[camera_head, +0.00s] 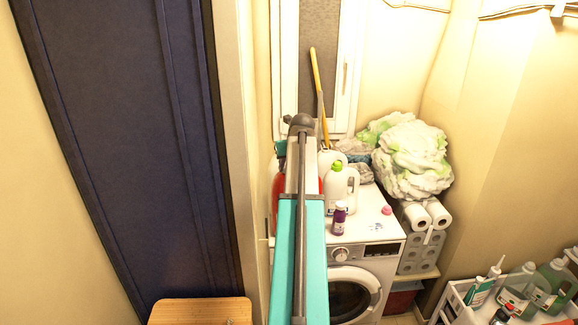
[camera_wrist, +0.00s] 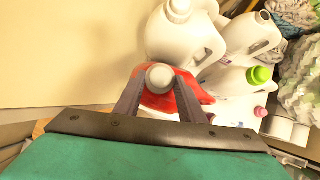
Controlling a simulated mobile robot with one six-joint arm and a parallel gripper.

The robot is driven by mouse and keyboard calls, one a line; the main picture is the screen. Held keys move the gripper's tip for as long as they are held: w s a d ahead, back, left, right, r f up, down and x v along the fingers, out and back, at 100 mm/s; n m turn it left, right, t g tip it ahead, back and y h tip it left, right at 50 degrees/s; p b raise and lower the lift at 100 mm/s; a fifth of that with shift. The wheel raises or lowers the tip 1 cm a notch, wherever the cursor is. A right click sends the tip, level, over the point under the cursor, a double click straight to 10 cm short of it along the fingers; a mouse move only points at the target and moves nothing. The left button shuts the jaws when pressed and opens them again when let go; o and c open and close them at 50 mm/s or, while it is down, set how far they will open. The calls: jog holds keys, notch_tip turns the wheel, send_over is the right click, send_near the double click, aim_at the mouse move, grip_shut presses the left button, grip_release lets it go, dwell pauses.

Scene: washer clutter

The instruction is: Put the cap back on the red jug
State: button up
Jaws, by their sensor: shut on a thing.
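The red jug (camera_wrist: 186,100) stands below my gripper in the wrist view. In the head view the red jug (camera_head: 277,195) shows only partly, at the left of the washer top, with my arm hiding the rest. A round pale grey-white cap (camera_wrist: 159,76) sits between my fingertips. My gripper (camera_wrist: 160,80) is shut on it, a finger on each side. The cap is in line with the jug's top; whether it touches the neck cannot be told, as the neck is hidden. My fingers are hidden in the head view.
White jugs (camera_wrist: 172,36) stand close beyond the red jug; one has a green cap (camera_head: 337,167). A purple bottle (camera_head: 340,218) and a small pink item (camera_head: 386,210) are on the washer (camera_head: 365,250). A wall is close on the left. Cloths (camera_head: 412,158) fill the back right.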

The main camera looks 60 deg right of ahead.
jog(key=shift+s+d, duration=0.15)
jog(key=shift+s, duration=0.05)
jog(key=o, duration=1.3)
jog(key=shift+w, duration=0.1)
jog(key=shift+n+t+y, duration=0.4)
jog(key=shift+n+y, duration=0.3)
jog(key=shift+n, duration=0.8)
jog(key=shift+n+t+y, duration=0.3)
jog(key=shift+n+y, duration=0.5)
jog(key=shift+n, duration=0.5)
jog(key=c, duration=1.3)
